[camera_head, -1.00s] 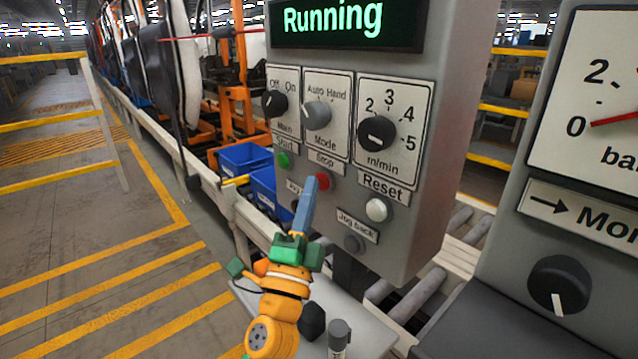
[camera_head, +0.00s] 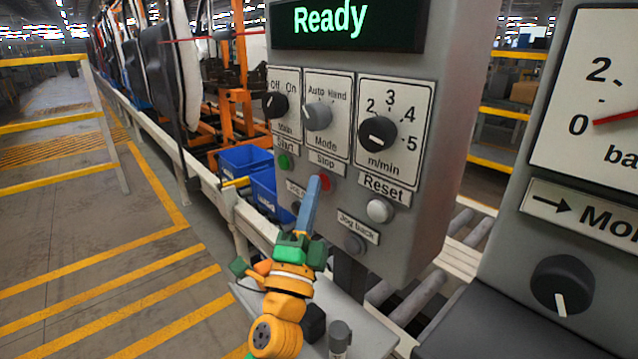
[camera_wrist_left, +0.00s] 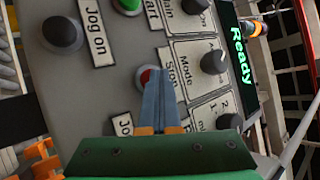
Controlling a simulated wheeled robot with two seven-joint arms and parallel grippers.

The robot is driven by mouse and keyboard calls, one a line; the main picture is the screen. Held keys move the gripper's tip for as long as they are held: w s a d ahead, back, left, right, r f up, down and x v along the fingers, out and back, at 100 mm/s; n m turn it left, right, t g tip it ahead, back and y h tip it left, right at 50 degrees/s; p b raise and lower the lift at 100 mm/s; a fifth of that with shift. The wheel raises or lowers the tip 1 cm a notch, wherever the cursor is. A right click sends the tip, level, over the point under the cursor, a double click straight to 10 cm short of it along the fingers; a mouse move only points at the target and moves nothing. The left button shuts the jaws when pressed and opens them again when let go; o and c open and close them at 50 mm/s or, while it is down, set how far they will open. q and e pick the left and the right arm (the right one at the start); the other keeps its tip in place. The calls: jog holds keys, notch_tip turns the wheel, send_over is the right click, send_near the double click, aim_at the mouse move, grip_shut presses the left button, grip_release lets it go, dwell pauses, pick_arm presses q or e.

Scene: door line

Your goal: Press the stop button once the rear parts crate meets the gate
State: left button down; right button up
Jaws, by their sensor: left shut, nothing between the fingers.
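The red stop button (camera_head: 324,182) sits under the Stop label on the grey control panel. My left gripper (camera_head: 315,180) is shut and empty, its blue fingers pointing up at the button and overlapping its left edge. In the left wrist view the fingertips (camera_wrist_left: 163,82) partly cover the red button (camera_wrist_left: 146,75); I cannot tell whether they touch it. The panel's display (camera_head: 345,20) reads Ready. Two blue crates, a rear one (camera_head: 240,157) and a front one (camera_head: 264,188), stand on the line left of the panel. A yellow bar (camera_head: 236,182) lies beside them. My right gripper is not in view.
A green start button (camera_head: 284,162) is left of stop, and a pale reset button (camera_head: 379,210) is to its right. A dark jog back button (camera_head: 354,242) is below. A second grey panel with a gauge (camera_head: 590,110) stands at the right.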

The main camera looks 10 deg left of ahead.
pick_arm(q)
jog(key=shift+s+a+p, duration=0.35)
jog(key=shift+s+a, duration=0.15)
jog(key=shift+s, duration=0.25)
jog(key=s+a, duration=0.1)
jog(key=s, duration=0.1)
jog(key=s+a+p, duration=0.1)
jog(key=s+a, duration=0.1)
dwell(0.6)
